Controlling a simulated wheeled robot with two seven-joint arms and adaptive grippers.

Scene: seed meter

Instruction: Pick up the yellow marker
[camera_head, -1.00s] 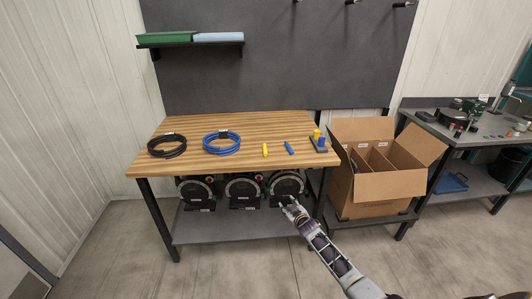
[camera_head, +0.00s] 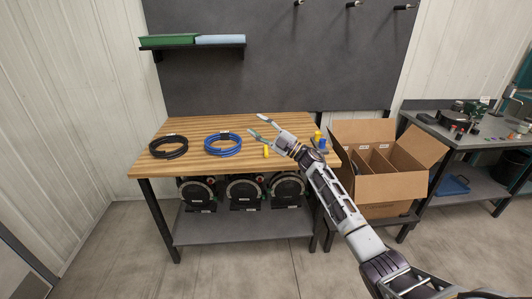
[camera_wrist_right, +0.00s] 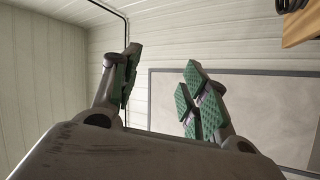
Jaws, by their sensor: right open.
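The yellow marker (camera_head: 266,152) lies on the wooden table (camera_head: 200,130), partly hidden by my right gripper. My right gripper (camera_head: 259,126) is open and empty above the table, with its fingers pointing left and up in the head view. In the right wrist view its green-padded fingers (camera_wrist_right: 160,90) are spread with nothing between them. The blue marker seen earlier is hidden behind my right arm. My left gripper is not in view.
A black cable coil (camera_head: 168,147) and a blue cable coil (camera_head: 222,143) lie left of the marker. A yellow and blue item (camera_head: 319,138) sits near the table's right edge. An open cardboard box (camera_head: 390,186) stands to the right. A shelf (camera_head: 192,41) hangs on the back panel.

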